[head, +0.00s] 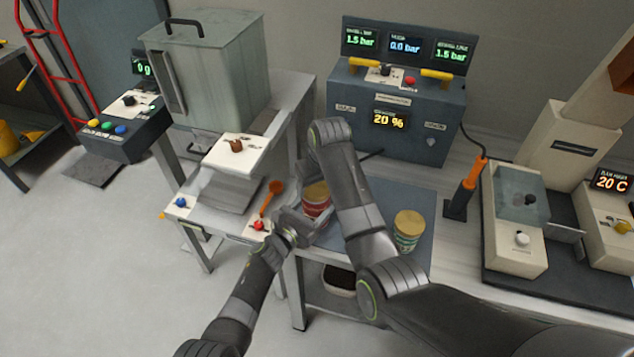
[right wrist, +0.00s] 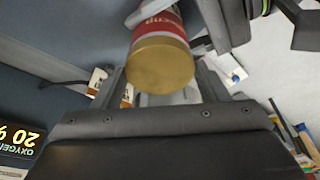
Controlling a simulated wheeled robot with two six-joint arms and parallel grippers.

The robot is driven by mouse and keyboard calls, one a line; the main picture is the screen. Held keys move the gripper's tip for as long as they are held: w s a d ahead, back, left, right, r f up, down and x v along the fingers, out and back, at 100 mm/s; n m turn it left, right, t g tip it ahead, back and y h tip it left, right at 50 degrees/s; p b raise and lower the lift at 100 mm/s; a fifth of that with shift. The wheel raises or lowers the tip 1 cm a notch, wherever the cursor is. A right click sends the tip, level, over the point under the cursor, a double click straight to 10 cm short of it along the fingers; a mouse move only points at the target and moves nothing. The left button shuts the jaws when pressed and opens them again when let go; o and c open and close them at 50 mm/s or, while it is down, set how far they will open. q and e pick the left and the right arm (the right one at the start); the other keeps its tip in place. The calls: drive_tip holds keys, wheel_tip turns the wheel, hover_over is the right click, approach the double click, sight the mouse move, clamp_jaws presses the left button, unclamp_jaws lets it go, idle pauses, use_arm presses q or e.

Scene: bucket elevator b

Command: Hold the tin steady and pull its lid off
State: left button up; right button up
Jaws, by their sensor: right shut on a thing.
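A red tin (head: 316,205) with a gold lid (head: 315,188) stands upright at the left edge of the blue-grey worktop. In the right wrist view the gold lid (right wrist: 160,65) faces the camera. My right gripper (right wrist: 160,82) comes down from above and is shut on the lid, one finger on each side. My left gripper (head: 312,213) reaches in from the lower left, its fingers closed around the tin's red body. The far side of the grip is hidden. I cannot tell whether there is a gap between lid and tin.
A green tin with a gold lid (head: 408,232) stands to the right on the worktop (head: 385,190). A control box (head: 395,110) stands behind. A white stand with an orange lever (head: 270,195) is close on the left. An orange-handled tool (head: 468,180) stands farther right.

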sight(317, 188)
drive_tip(key=shift+r, duration=0.15)
drive_tip(key=shift+r, duration=0.95)
drive_tip(key=shift+r, duration=2.05)
use_arm(q)
drive_tip(key=o, duration=1.5)
drive_tip(key=shift+c, duration=0.2)
